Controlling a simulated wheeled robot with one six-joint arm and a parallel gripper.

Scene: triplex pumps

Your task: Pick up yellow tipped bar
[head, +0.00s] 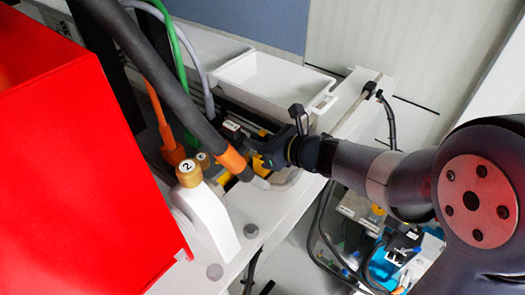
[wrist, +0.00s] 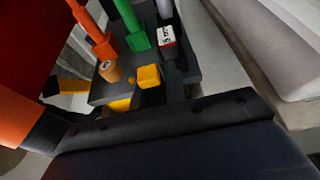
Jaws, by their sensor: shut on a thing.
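My gripper (head: 272,152) reaches in from the right, over the pump equipment on the white bench. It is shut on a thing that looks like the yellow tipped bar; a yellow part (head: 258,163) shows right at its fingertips. The contact itself is mostly hidden by the dark gripper. In the wrist view, a yellow block (wrist: 148,77) shows just beyond the dark edge of my gripper, with more yellow beside and below it. I cannot tell exactly where the bar's dark body ends.
A thick dark hose with an orange band (head: 232,160) runs close beside my gripper. A white handle with a tan cap marked 2 (head: 187,172) stands to the left. A red box (head: 75,160) fills the left side. A white tray (head: 272,85) lies behind. Orange and green plugs (wrist: 135,38) stand close.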

